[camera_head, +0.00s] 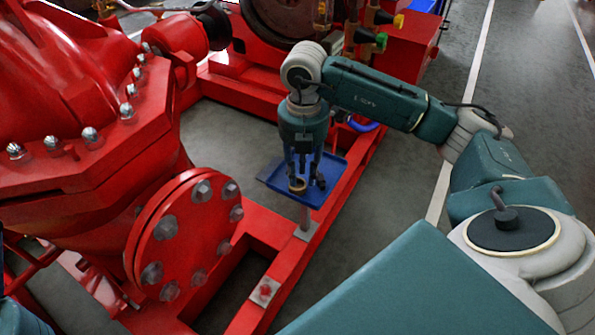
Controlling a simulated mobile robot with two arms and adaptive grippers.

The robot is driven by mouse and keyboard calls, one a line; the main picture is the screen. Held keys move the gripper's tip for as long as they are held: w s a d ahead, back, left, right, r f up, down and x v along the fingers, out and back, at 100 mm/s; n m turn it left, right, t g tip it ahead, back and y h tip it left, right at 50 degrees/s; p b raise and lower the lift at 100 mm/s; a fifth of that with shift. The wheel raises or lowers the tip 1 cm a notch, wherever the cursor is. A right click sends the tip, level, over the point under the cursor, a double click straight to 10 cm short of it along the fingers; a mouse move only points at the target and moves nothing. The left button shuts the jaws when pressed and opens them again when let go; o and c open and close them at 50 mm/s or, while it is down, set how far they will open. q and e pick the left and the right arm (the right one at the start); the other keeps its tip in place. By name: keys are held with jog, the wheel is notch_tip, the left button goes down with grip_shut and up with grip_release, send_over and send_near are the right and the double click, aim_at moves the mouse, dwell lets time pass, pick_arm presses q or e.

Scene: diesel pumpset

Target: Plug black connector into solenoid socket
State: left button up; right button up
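My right gripper (305,178) points down over a small blue tray (334,168), with its fingertips close to the tray. Its fingers look a little apart, but the view is too small to tell whether they hold anything. A small dark piece (321,182), possibly the black connector, shows at the right fingertip. A small brass-coloured ring-like piece (297,187) shows by the left fingertip. Whether either piece is touched or lies on the tray is unclear. I cannot make out the solenoid socket for certain. My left gripper is out of view.
The tray stands on a post at the red frame rail (345,185). A large red pump casing with a bolted round flange (185,235) fills the left. Red machinery with brass fittings and yellow and green caps (381,41) stands behind. Grey floor (400,190) is open to the right.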

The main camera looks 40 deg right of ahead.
jog(key=shift+d, duration=2.2)
jog(key=shift+w+d, duration=0.1)
jog(key=shift+d, duration=0.05)
grip_shut()
jog(key=o, duration=1.9)
grip_release()
jog(key=shift+c, duration=0.2)
jog(key=shift+r, duration=0.15)
